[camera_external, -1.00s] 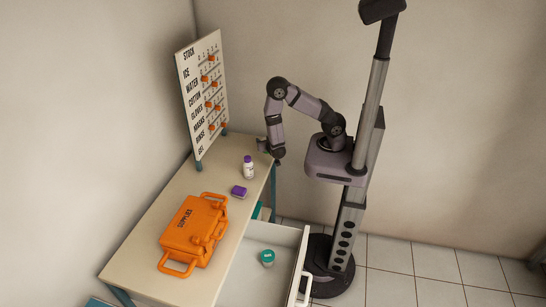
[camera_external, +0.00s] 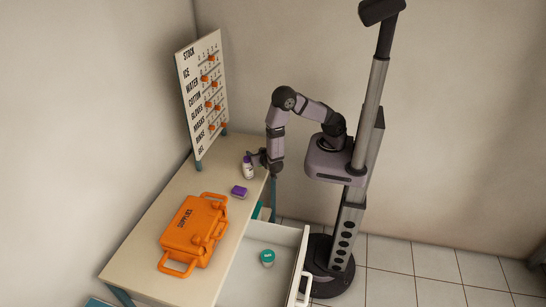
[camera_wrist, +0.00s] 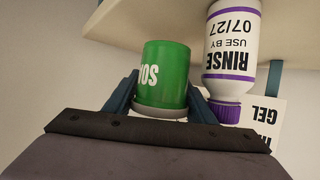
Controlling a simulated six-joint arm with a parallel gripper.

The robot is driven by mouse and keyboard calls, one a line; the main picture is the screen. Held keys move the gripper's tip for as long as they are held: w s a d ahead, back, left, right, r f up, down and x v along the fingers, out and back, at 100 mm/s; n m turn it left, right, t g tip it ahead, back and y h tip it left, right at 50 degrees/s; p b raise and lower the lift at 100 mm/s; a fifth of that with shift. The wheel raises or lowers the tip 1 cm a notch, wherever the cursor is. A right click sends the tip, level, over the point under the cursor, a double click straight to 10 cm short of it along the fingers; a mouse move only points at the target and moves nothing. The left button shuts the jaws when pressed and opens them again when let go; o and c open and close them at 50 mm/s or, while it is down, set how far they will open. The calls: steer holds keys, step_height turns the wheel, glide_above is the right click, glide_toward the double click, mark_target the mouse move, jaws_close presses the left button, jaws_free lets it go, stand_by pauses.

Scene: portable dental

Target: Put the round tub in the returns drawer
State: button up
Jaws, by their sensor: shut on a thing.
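A round green tub (camera_wrist: 163,70) with a pale rim and white lettering, upside down in the wrist view, sits between my gripper's fingers (camera_wrist: 160,95). The fingers are shut on it. In the external view my gripper (camera_external: 261,158) is at the table's far right corner, right beside a white bottle, and the held tub cannot be made out. The pulled-out white drawer (camera_external: 283,236) is at the near right of the table. A small round tub with a teal-green top (camera_external: 267,258) lies in it.
The white RINSE bottle (camera_external: 248,170) with purple cap stands close to my gripper; it also fills the wrist view's upper right (camera_wrist: 231,50). A purple box (camera_external: 239,191) and an orange supplies case (camera_external: 194,232) are on the table. A stock board (camera_external: 203,95) stands behind.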

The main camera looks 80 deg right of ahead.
stand_by(0.3)
steer(key=shift+w+d+r+n+t+y+p, duration=0.1)
steer(key=shift+w+d+n+t+y+p, duration=0.15)
steer(key=shift+d+n+t+y+p, duration=0.3)
steer(key=shift+w+d+n+t+y+p, duration=0.25)
steer(key=shift+d+n+t+y+p, duration=0.15)
steer(key=shift+d+n, duration=0.2)
steer(key=n+y, duration=0.1)
steer(key=w+d+n+t+y, duration=0.1)
steer(key=w+n+t+y, duration=0.1)
steer(key=shift+w+d+f+y+p, duration=0.25)
steer(key=shift+d+p, duration=0.1)
steer(key=shift+p, duration=0.05)
steer(key=n+y, duration=0.1)
steer(key=w+n+t+y, duration=0.1)
steer(key=f+n+y, duration=0.1)
steer(key=n+y, duration=0.1)
steer(key=shift+w+d+p, duration=0.25)
steer(key=shift+w+p, duration=0.15)
steer(key=shift+w+a+f+n+y, duration=0.15)
steer(key=shift+f+n+y, duration=0.05)
steer(key=shift+n+y, duration=0.7)
steer(key=shift+w+a+f+n+y, duration=0.1)
steer(key=shift+f+n+y, duration=0.1)
steer(key=shift+n+y, duration=0.65)
